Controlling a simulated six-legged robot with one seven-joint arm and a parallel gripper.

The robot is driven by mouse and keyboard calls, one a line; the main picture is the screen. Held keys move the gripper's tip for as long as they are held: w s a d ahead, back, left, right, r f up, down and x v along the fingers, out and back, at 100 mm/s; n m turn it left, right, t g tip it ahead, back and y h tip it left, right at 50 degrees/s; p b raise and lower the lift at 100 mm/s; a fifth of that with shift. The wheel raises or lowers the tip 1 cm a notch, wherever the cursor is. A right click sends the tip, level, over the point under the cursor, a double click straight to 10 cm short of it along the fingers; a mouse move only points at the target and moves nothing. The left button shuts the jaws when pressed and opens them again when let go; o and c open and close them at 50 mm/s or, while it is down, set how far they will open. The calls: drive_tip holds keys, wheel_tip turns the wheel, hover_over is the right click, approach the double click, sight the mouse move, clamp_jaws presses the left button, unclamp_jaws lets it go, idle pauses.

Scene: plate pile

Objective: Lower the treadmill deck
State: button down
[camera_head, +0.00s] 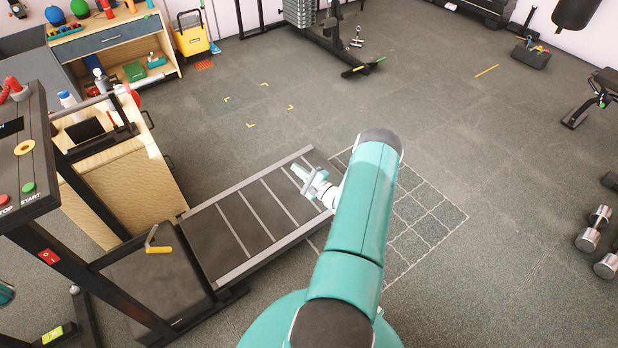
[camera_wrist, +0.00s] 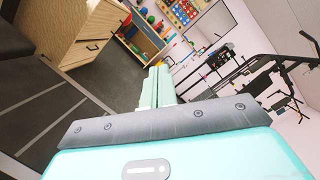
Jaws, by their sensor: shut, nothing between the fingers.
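The treadmill deck (camera_head: 262,222) is a dark slab with light cross stripes and grey side rails, in the left-centre of the head view. Its tilt and height above the floor are hard to judge. Its striped surface also shows at the left of the wrist view (camera_wrist: 55,112). A yellow-ended lever (camera_head: 157,247) stands on the treadmill base by the deck's near left end. My gripper (camera_head: 308,181) appears over the deck's far right end, its fingers shut and empty. The fingers also show in the wrist view (camera_wrist: 157,88). Whether they touch the deck cannot be told.
The treadmill console (camera_head: 25,150) with STOP and START buttons and a red switch (camera_head: 48,256) stands at left. A wooden cabinet (camera_head: 150,185) is behind the deck. A marked floor grid (camera_head: 430,215) lies right of it. Dumbbells (camera_head: 594,228) lie far right; the middle floor is clear.

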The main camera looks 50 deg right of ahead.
drive_tip(key=a, duration=0.1)
drive_tip(key=a+r, duration=0.2)
drive_tip(key=shift+w, duration=0.3)
drive_tip(key=shift+a+f, duration=0.1)
idle(1.3)
